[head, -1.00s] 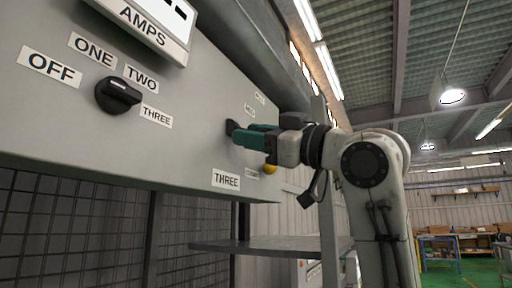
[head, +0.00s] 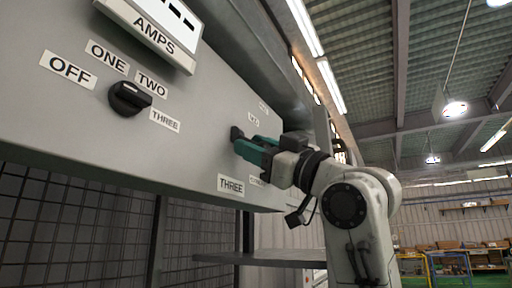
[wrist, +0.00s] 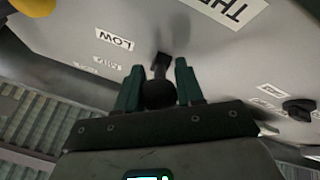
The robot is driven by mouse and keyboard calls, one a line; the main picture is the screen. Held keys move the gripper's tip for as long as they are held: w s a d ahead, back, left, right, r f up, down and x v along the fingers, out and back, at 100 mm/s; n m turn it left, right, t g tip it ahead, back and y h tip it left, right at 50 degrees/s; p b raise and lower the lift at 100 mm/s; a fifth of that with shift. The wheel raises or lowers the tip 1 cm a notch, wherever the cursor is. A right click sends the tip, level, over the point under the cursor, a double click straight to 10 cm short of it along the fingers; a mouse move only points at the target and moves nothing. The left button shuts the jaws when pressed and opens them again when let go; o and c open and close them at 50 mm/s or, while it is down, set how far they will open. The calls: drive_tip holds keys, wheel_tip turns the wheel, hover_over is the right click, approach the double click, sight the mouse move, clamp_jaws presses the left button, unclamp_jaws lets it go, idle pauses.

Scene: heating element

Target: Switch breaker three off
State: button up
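A grey panel (head: 190,130) carries a dark lever (head: 237,133) above a white THREE label (head: 231,185). My gripper (head: 250,147), with green fingers, reaches the lever from the right and is tilted. In the wrist view the lever (wrist: 161,64) has a black ball end (wrist: 158,94) between the two fingers of my gripper (wrist: 159,80). The ball fills the gap, and the fingers look shut on it. The tips sit either side of the shaft. A LOW label (wrist: 115,39) is left of the lever; the MED label (wrist: 106,65) lies below it.
A rotary knob (head: 129,98) with OFF, ONE, TWO and THREE labels is on the panel's left. An AMPS meter (head: 155,35) juts out above it. A grey shelf (head: 265,259) lies below the panel. A yellow part (wrist: 35,6) shows at the wrist view's upper left.

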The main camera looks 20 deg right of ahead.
drive_tip(key=b+v, duration=0.2)
drive_tip(key=v, duration=0.9)
idle(0.6)
